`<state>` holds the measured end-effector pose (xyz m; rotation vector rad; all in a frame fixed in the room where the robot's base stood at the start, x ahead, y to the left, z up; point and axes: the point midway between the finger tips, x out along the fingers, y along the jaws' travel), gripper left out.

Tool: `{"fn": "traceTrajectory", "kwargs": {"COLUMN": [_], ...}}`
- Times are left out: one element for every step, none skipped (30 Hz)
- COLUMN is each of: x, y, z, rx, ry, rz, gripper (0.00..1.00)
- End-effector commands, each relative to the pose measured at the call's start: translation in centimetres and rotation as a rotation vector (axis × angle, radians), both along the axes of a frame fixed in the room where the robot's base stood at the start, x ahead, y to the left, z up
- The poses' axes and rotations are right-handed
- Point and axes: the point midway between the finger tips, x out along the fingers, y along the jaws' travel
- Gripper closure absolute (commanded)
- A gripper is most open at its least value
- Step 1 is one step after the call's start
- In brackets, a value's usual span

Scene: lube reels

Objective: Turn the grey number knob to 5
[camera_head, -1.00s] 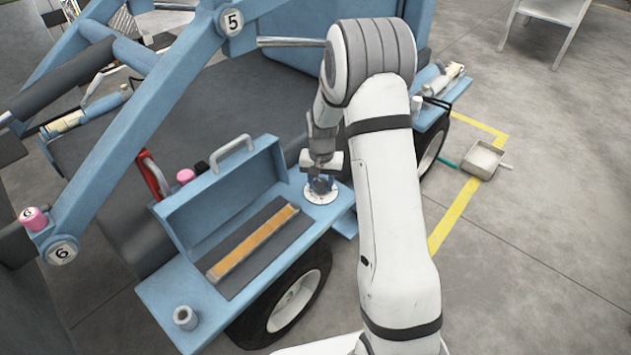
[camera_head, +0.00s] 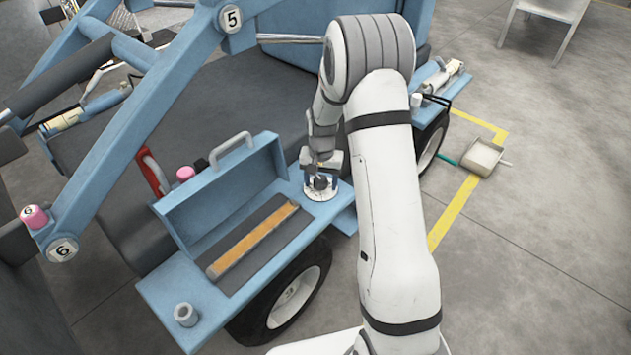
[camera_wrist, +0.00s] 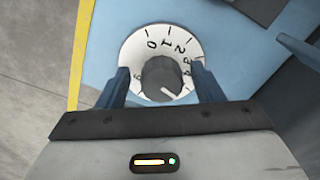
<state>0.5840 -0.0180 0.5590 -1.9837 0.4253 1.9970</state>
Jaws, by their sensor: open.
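The grey knob (camera_wrist: 160,76) sits in the middle of a white round dial (camera_wrist: 137,50) with black numbers, in the wrist view. The 0, 1 and 2 read along its far side; the numbers at the right are small and partly hidden by a finger. A white pointer mark on the knob faces the near side, slightly right; its exact number cannot be told. My gripper (camera_wrist: 163,74) is open, one finger on each side of the knob with visible gaps. In the head view the dial (camera_head: 321,194) shows under my gripper (camera_head: 321,182), which hides most of the knob.
An open blue toolbox (camera_head: 180,217) stands left of the dial on the blue side platform (camera_head: 150,290). A grey socket (camera_head: 185,315) is at the platform's near end. A blue frame arm (camera_head: 150,125) rises at the left.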

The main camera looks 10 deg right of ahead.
Motion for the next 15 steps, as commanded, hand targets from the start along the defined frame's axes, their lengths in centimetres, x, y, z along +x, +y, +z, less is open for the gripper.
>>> {"fn": "traceTrajectory", "kwargs": {"x": [0.0, 0.1, 0.1, 0.1, 0.1, 0.1, 0.2, 0.2, 0.2, 0.2, 0.2, 0.2, 0.2, 0.2, 0.2], "y": [0.0, 0.0, 0.0, 0.0, 0.0, 0.0, 0.0, 0.0, 0.0, 0.0, 0.0, 0.0, 0.0, 0.0, 0.0], "z": [0.0, 0.1, 0.1, 0.1, 0.1, 0.2, 0.4, 0.7, 1.1, 1.6, 2.1, 2.8, 3.4, 3.9, 4.7], "rx": [0.001, 0.0, 0.0, 0.0, 0.0, 0.0, 0.0, 0.0, -0.001, 0.0, -0.001, 0.0, 0.0, 0.0, 0.0], "ry": [-0.001, -0.002, -0.002, -0.003, -0.003, -0.004, -0.004, -0.005, -0.006, -0.008, -0.009, -0.008, -0.008, -0.008, -0.008], "rz": [0.0, 0.0, 0.0, 0.0, 0.001, 0.001, 0.001, 0.001, 0.001, 0.0, 0.0, 0.0, 0.0, 0.0, 0.0], "gripper": [0.4, 0.4, 0.4, 0.4, 0.4, 0.4, 0.4, 0.4, 0.4, 0.4, 0.4, 0.4, 0.4, 0.4, 0.4]}}
